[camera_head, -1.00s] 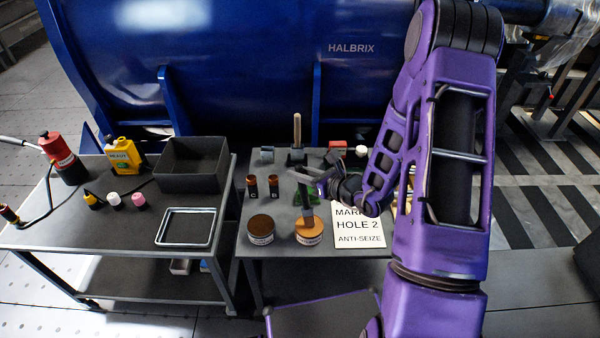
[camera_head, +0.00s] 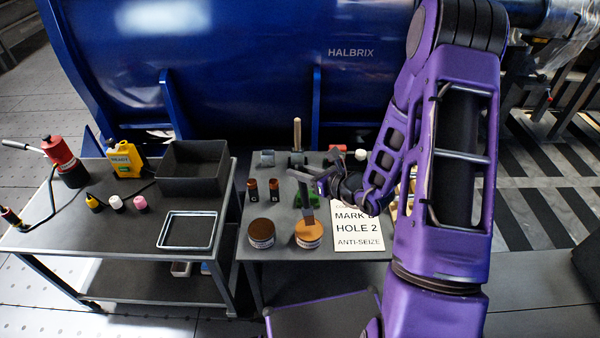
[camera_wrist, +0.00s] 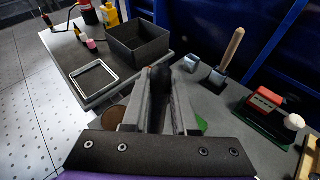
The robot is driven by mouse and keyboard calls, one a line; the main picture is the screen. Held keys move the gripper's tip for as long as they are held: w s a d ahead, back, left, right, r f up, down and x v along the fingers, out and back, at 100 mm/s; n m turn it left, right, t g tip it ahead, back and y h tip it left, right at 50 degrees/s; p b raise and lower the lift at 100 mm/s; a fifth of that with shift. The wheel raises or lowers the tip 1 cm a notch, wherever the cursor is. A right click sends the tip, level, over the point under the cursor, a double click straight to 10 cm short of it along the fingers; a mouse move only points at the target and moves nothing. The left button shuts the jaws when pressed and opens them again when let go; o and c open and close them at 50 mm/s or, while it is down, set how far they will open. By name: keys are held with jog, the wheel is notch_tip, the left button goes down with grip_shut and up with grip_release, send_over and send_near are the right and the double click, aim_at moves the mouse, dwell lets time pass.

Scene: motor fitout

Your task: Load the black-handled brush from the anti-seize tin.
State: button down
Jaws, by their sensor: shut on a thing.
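My gripper (camera_head: 308,180) is above the front part of the right-hand table. Its fingers (camera_wrist: 162,82) are shut on a black-handled brush (camera_wrist: 158,92), whose dark handle shows between them in the wrist view. In the head view a dark, narrow shape runs down from the gripper to the anti-seize tin (camera_head: 309,241), which has a copper-orange top. I cannot tell whether the brush tip touches the contents or is just above them. A second tin (camera_head: 261,240) with a dark brown top stands to its left.
A card (camera_head: 358,241) reading "HOLE 2 ANTI-SEIZE" lies right of the tins. Two small brown bottles, C (camera_head: 253,192) and B (camera_head: 274,190), stand behind. A wooden-handled tool (camera_head: 297,135) stands upright farther back. The left table holds a dark bin (camera_head: 192,180) and a shallow tray (camera_head: 187,244).

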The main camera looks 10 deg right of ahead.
jog(key=shift+r+p, duration=1.4)
jog(key=shift+r, duration=0.95)
